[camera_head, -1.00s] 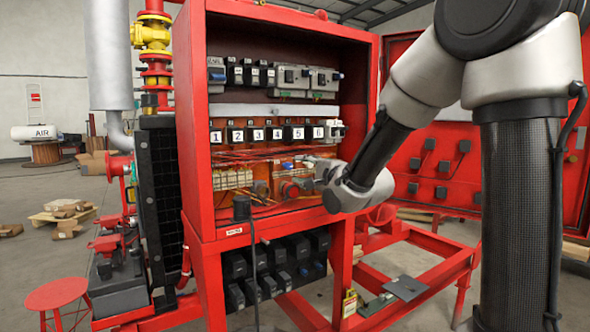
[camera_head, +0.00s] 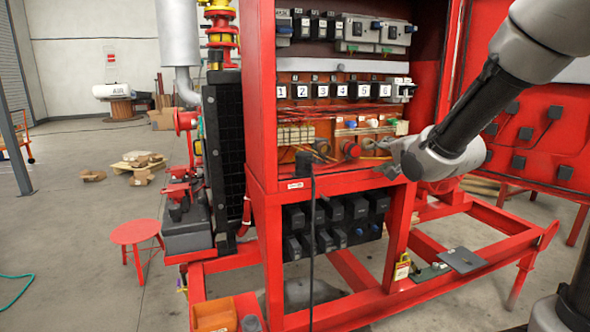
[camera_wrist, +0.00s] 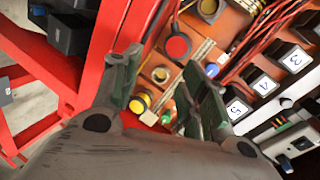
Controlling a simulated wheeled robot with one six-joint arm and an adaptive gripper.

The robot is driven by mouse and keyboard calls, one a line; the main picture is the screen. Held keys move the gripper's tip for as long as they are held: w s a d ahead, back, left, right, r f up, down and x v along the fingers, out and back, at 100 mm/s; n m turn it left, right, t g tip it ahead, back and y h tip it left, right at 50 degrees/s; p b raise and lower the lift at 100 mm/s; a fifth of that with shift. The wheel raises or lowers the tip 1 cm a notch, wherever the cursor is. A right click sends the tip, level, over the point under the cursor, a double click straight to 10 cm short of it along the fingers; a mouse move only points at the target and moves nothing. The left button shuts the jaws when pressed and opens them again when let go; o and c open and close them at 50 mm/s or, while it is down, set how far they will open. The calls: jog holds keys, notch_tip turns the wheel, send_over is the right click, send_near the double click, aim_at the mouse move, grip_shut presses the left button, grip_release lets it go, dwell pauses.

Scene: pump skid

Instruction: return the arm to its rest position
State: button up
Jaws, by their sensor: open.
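My gripper (camera_head: 392,160) is at the lower right of the open cabinet in the head view, at the height of the row of buttons and terminals. In the wrist view my gripper (camera_wrist: 165,80) has its two fingers apart with nothing held between them. Beyond the fingers lie a red round button (camera_wrist: 178,46) and a yellow button (camera_wrist: 139,103) on an orange panel. My arm reaches in from the upper right of the head view, bent and extended toward the cabinet.
The red cabinet (camera_head: 262,100) holds numbered modules (camera_head: 323,91) and red wires. The open red door (camera_head: 560,120) stands at right. A black cable (camera_head: 312,240) hangs in front. A red stool (camera_head: 136,232) stands at left. The floor (camera_head: 70,240) at left is mostly clear.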

jog(key=s+d+f+n+g+h, duration=0.2)
jog(key=s+d+f+n+g, duration=0.15)
jog(key=s, duration=0.25)
jog(key=s+d+f+n+g+h, duration=0.1)
jog(key=s+d+f+n+g, duration=0.1)
jog(key=s+f+n+g, duration=0.25)
jog(key=s+d+r+n, duration=0.2)
jog(key=s, duration=0.9)
jog(key=s+d+r+n+g, duration=0.1)
jog(key=s+d+r+n, duration=0.1)
jog(key=s, duration=0.9)
jog(key=shift+r+g+h, duration=0.3)
jog(key=shift+r+h, duration=0.1)
jog(key=shift+r, duration=0.15)
